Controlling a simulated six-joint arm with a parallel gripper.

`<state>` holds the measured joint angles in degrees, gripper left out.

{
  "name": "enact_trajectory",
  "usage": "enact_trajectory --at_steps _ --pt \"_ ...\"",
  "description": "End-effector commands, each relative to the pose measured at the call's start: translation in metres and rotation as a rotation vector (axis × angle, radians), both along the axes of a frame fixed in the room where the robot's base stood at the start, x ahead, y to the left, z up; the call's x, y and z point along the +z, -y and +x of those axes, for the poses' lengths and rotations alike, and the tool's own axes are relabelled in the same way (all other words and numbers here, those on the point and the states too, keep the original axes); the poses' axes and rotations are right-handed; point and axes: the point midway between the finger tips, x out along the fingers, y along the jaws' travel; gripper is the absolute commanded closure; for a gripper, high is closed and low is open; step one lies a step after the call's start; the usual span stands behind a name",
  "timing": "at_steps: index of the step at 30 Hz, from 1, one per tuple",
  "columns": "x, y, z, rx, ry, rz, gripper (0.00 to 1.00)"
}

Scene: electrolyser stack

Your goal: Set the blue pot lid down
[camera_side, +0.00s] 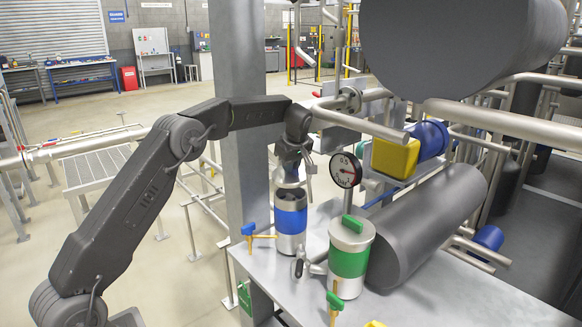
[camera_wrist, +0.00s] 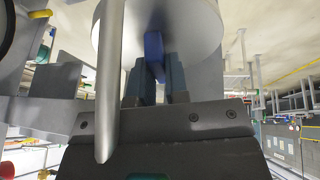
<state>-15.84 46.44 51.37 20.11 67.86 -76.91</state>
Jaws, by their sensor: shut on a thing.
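In the wrist view, my gripper (camera_wrist: 154,85) is shut on the blue handle (camera_wrist: 153,50) of the pale round lid (camera_wrist: 200,35). In the side view, my gripper (camera_side: 291,160) is directly over the blue-banded pot (camera_side: 291,220). A pale silver part of the lid (camera_side: 289,180) shows just above the pot's mouth. The pot stands upright on the grey bench, and its dark inside shows below the lid. I cannot tell the lid's exact tilt or whether it touches the rim.
A green-banded pot (camera_side: 349,262) with a green-handled lid stands to the right. A gauge (camera_side: 345,171) rises behind it. A blue-handled valve (camera_side: 250,232) is left of the blue pot. A grey post (camera_side: 243,130) and a dark cylinder (camera_side: 425,225) crowd the space.

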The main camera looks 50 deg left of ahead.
Motion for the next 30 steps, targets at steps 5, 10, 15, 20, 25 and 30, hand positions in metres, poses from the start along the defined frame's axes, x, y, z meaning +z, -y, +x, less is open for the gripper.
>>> enact_trajectory --at_steps 5,10,15,20,25,30 --pt "0.001 0.0 0.0 0.0 0.002 0.001 1.0" --pt "0.001 0.002 0.0 -0.013 0.002 0.001 1.0" --pt "0.0 0.019 -0.006 -0.127 0.001 0.001 1.0" --pt "-0.003 0.052 -0.021 -0.357 0.003 0.0 1.0" --pt "-0.007 0.092 -0.046 -0.632 0.004 0.001 1.0" --pt "-0.014 0.129 -0.078 -0.884 0.006 0.001 1.0"
